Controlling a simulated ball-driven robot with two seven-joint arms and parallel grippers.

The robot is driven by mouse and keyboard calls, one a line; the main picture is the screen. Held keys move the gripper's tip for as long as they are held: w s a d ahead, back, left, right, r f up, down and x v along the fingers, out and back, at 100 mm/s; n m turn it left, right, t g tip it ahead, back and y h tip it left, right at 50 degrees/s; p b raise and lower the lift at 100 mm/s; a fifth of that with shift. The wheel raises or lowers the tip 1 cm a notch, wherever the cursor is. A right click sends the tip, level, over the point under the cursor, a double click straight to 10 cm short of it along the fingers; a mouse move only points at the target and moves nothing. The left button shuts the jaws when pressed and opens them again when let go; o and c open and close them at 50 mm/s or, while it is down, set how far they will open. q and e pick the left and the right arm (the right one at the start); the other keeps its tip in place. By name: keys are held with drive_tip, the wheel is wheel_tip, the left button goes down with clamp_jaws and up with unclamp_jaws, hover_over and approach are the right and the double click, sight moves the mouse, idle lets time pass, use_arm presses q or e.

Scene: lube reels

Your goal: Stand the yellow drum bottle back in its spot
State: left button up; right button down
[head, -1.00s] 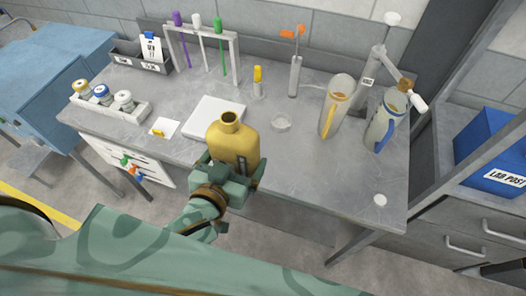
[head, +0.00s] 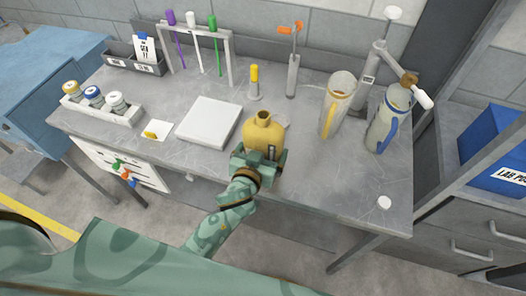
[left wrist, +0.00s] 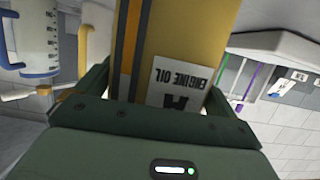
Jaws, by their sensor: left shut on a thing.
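The yellow drum bottle (head: 263,134) stands roughly upright, its dark open neck at the top, over the middle of the grey bench. My left gripper (head: 258,160) is shut on its lower body. In the left wrist view the bottle (left wrist: 185,35) fills the middle between the fingers, with an upside-down "ENGINE OIL" label. I cannot tell whether its base touches the bench. A white card with a small yellow mark (head: 155,131) lies on the bench to the left. My right gripper is not in view.
Two jugs (head: 336,105) (head: 388,122) stand to the right. A rack (head: 231,60) and a yellow-topped dispenser (head: 254,82) stand behind. The front right bench is mostly clear.

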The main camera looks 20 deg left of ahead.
use_arm(q)
drive_tip(key=shift+r, duration=0.1)
drive_tip(key=o, duration=1.2)
drive_tip(key=shift+c, duration=0.2)
drive_tip(key=shift+s+r, duration=0.1)
drive_tip(key=shift+s, duration=0.05)
drive_tip(key=v, duration=1.1)
drive_tip(key=shift+s, duration=0.4)
drive_tip(key=s+f+m+g, duration=0.1)
drive_tip(key=s+f+g, duration=0.25)
drive_tip(key=f, duration=0.85)
drive_tip(key=s+f+m+g, duration=0.25)
drive_tip(key=s+f, duration=0.25)
drive_tip(key=f, duration=0.7)
drive_tip(key=s+a+f+g, duration=0.3)
drive_tip(key=s+a+f, duration=0.3)
drive_tip(key=s, duration=0.5)
drive_tip(key=s+a+f+g, duration=0.4)
drive_tip(key=s+a+f, duration=0.2)
drive_tip(key=s+f, duration=0.4)
drive_tip(key=shift+s+y, duration=0.3)
drive_tip(key=shift+s, duration=0.35)
